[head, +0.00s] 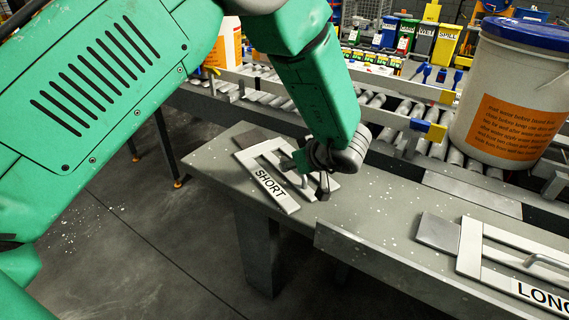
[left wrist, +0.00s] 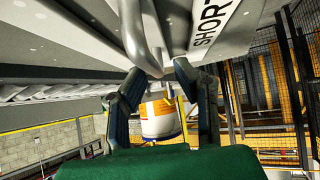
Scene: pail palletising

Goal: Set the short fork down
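The short fork (head: 268,185) is a pale grey flat frame with a "SHORT" label, lying on the left part of the grey bench. Its label and raised bar handle (left wrist: 143,38) show in the left wrist view. My left gripper (head: 310,185) is over the fork at its handle, hiding part of it. In the left wrist view my left gripper (left wrist: 160,72) has its fingers spread, with the handle's bend close to the gap between the tips. No clear grip on the handle shows. My right gripper is in neither view.
The long fork (head: 470,245) lies on the bench (head: 385,215) at right. A large white pail (head: 500,80) with a blue lid stands on the roller conveyor (head: 385,103) behind. Another pail (head: 228,45) is behind my left arm. Bench space between the forks is clear.

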